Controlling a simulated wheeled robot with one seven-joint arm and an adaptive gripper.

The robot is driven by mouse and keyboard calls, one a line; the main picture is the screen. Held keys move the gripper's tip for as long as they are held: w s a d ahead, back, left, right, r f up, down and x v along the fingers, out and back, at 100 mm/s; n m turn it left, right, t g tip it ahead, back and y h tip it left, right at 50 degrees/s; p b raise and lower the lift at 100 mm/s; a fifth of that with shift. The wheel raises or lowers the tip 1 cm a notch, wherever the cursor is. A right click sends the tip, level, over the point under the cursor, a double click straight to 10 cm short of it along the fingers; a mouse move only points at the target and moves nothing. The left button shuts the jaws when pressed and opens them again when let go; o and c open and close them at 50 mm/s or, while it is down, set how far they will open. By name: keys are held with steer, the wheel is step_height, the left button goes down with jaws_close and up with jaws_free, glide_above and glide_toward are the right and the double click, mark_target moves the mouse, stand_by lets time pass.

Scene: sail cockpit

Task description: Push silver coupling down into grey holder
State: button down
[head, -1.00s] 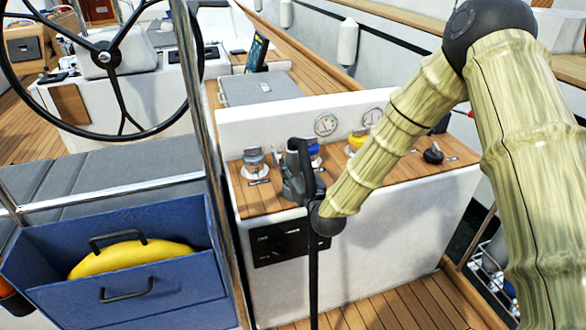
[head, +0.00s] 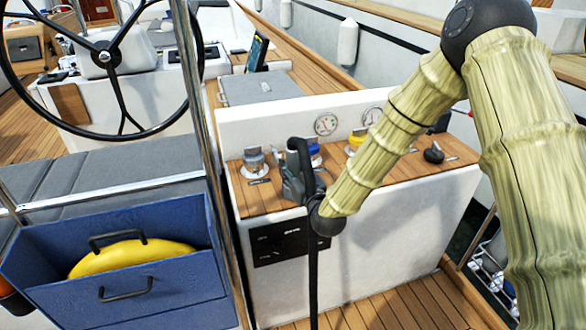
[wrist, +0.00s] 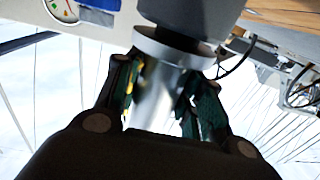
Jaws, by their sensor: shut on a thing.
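The silver coupling (wrist: 160,95) shows in the wrist view as a bright metal cylinder with a wide flange. My gripper (wrist: 163,88) is shut on it, one dark finger on each side. A dark grey round body (wrist: 190,14) lies right beyond the flange, with a narrow dark neck between. I cannot tell whether this is the grey holder or how deep the coupling sits. In the head view my gripper (head: 291,186) is low at the console's front left. A grey fitting on a pale base (head: 254,161), likely the holder, stands left of it. The coupling cannot be made out there.
The wooden console top (head: 390,167) also carries a blue fitting (head: 315,155), a yellow fitting (head: 356,142) and a black knob (head: 433,154). A black curved bar (head: 313,270) stands before my gripper. A steel post (head: 205,130) and blue box (head: 150,290) are left.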

steer(key=shift+f+b, duration=0.35)
steer(key=shift+f, duration=0.15)
stand_by(0.4)
steer(key=c, duration=1.2)
jaws_free()
steer(key=shift+v, duration=5.55)
